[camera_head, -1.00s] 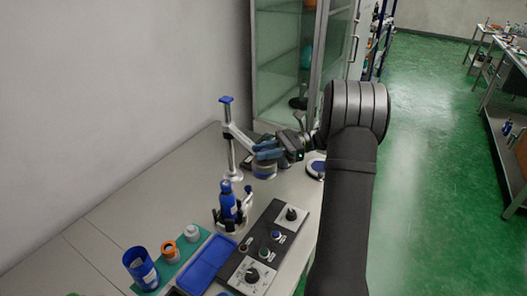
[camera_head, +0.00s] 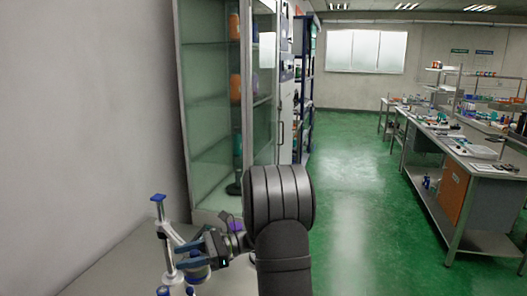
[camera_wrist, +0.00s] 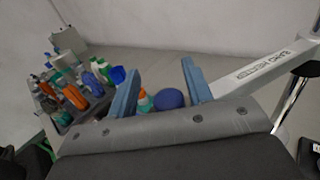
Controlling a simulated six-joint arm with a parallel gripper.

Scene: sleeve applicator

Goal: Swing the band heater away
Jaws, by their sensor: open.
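The band heater's upright post (camera_head: 167,245) with a blue cap stands at the lower left of the head view. Its pale arm slopes down to the right, towards my gripper (camera_head: 192,256). In the wrist view the pale arm (camera_wrist: 262,68), with upside-down band heater lettering, enters from the right and ends by the right finger. My gripper (camera_wrist: 160,88) is open, with blue fingers apart. I cannot tell whether the right finger touches the arm. A round blue thing (camera_wrist: 168,98) shows between the fingers. The heater's lower part is cut off in the head view.
A glass-fronted cabinet (camera_head: 212,110) stands behind the bench (camera_head: 115,272). In the wrist view a grey tray (camera_wrist: 66,122) of several bottles is at the left. Green floor (camera_head: 350,190) is open to the right, before other benches.

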